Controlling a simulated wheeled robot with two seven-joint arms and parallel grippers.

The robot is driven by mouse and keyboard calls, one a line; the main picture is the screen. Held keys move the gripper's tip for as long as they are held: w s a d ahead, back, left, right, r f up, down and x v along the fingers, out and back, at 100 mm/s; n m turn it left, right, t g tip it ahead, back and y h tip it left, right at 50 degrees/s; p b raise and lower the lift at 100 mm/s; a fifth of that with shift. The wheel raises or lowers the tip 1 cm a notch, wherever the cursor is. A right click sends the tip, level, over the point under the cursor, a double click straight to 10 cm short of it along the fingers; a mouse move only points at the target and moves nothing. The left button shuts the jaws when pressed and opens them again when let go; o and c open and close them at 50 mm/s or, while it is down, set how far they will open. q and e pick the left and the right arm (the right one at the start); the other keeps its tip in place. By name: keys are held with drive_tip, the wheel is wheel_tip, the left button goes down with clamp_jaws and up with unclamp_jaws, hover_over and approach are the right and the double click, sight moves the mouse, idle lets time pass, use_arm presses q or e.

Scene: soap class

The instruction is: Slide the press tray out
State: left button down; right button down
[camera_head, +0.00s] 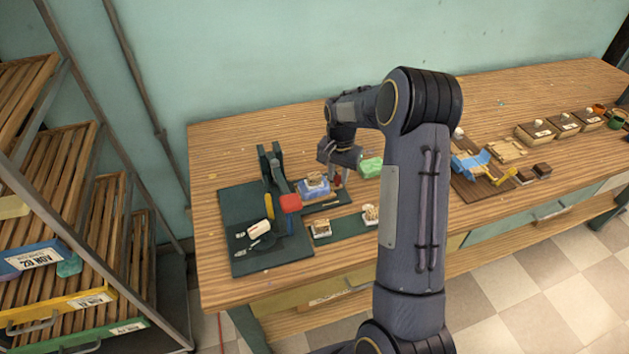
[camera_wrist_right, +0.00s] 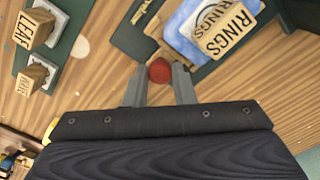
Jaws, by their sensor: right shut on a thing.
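The press (camera_head: 272,168) is a dark green frame at the left of the bench. Its dark press tray (camera_head: 329,203) lies at its right side and bears a blue block (camera_head: 311,194) with a wooden RINGS stamp (camera_head: 317,180) on top. The stamp also shows large in the wrist view (camera_wrist_right: 228,32). My right gripper (camera_head: 338,169) is at the tray's right end. In the wrist view its two fingers (camera_wrist_right: 159,80) are closed on the red knob (camera_wrist_right: 159,71) at the tray's edge. My left gripper is out of view.
A dark green mat (camera_head: 268,256) with small tools lies in front of the press. LEAF (camera_wrist_right: 37,28) and another stamp stand on a green strip nearby. A green block (camera_head: 371,167) sits just right of my gripper. A slatted rack (camera_head: 60,220) stands at the left.

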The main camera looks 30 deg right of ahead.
drive_tip(key=shift+s+d+r, duration=0.1)
drive_tip(key=shift+s+d, duration=0.1)
drive_tip(key=shift+d, duration=0.95)
drive_tip(key=c, duration=1.5)
unclamp_jaws()
drive_tip(key=shift+s+d, duration=0.1)
drive_tip(key=shift+d, duration=0.05)
wheel_tip(320, 180, up, 8)
drive_tip(key=shift+b, duration=0.35)
